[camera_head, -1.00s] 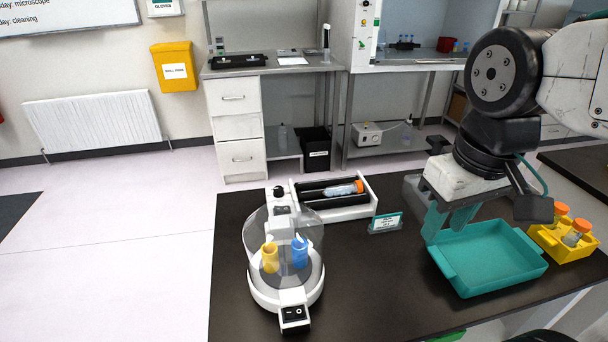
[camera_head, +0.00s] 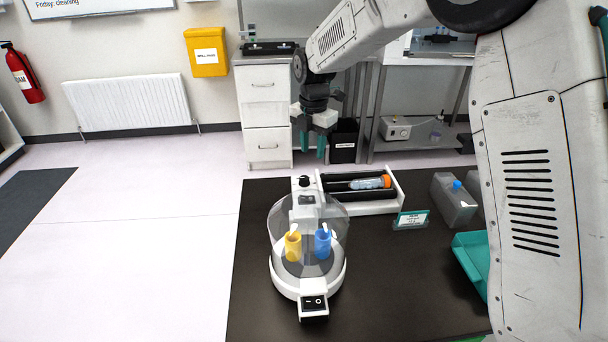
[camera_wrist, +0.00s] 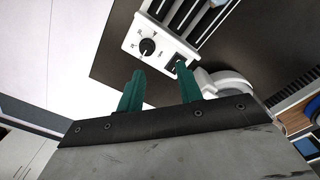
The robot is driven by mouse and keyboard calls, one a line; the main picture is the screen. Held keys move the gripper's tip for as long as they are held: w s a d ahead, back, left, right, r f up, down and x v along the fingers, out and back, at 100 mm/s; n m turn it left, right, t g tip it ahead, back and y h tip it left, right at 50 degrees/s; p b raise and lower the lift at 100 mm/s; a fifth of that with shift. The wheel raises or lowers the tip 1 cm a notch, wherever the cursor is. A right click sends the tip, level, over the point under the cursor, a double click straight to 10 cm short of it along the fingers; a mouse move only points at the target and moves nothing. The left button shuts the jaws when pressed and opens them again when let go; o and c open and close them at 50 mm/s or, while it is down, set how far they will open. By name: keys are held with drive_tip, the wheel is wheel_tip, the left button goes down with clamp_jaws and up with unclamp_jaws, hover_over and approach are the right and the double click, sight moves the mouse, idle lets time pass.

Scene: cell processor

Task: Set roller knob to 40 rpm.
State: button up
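The tube roller (camera_head: 392,203) stands at the back edge of the dark bench, with black rollers and an orange-capped tube (camera_head: 368,183) on it. In the wrist view the roller's white control panel (camera_wrist: 129,42) carries a round black knob (camera_wrist: 147,47) with dial marks around it. The marks are too small to read, so the setting cannot be told. My gripper (camera_head: 313,147) is above and behind the roller's left end. Its teal fingers are apart and empty, and in the wrist view the gripper (camera_wrist: 160,73) shows the knob just beyond the fingertips, not touched.
A white centrifuge (camera_head: 283,276) with a clear lid and yellow and blue holders stands in front of the roller.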

sight(304, 177)
drive_tip(key=f, duration=0.1)
drive_tip(key=w+a+f+n, duration=0.2)
drive_tip(key=shift+f, duration=0.35)
wheel_tip(304, 177, down, 7)
drive_tip(key=shift+f, duration=0.1)
drive_tip(key=c, duration=0.7)
